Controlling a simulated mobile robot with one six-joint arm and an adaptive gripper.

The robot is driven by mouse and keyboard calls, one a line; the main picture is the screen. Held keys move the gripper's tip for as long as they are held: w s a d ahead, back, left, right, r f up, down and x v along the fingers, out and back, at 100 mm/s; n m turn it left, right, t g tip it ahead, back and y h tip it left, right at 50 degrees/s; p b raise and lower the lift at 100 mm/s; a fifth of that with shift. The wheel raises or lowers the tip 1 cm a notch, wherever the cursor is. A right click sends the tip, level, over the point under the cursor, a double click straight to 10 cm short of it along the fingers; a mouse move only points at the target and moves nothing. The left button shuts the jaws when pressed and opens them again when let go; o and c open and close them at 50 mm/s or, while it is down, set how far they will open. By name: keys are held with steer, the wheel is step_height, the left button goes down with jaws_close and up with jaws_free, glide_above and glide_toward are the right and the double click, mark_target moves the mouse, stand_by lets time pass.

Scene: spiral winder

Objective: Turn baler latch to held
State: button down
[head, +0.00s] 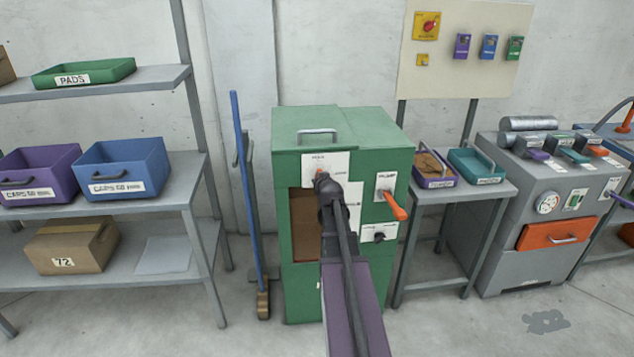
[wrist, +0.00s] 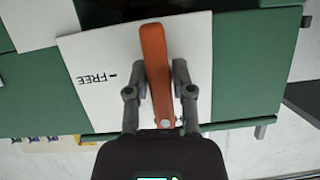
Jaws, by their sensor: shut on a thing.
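The baler is a green cabinet (head: 340,122) in the middle of the head view. Its latch is an orange lever (wrist: 155,60) on a white plate (wrist: 95,60), large in the wrist view. The plate reads FREE, upside down, left of the lever, with a short mark between word and lever. The lever lies nearly upright in that picture, slightly tilted. My gripper (wrist: 159,72) is shut on the lever, one finger on each side. In the head view my gripper (head: 325,182) covers most of the latch and part of its plate (head: 340,162). Any held mark is unreadable.
A second orange lever (head: 397,207) sticks out right of my arm, with a dark knob (head: 379,237) below it. A blue-handled broom (head: 243,170) stands left of the cabinet. A small table (head: 480,190) with trays stands close on the right.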

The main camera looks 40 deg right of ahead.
steer(key=shift+r+n+h, duration=0.1)
steer(key=shift+n+h, duration=0.3)
stand_by(0.3)
steer(key=c, duration=0.6)
jaws_free()
steer(key=shift+o, duration=0.2)
steer(key=shift+s+r, duration=0.1)
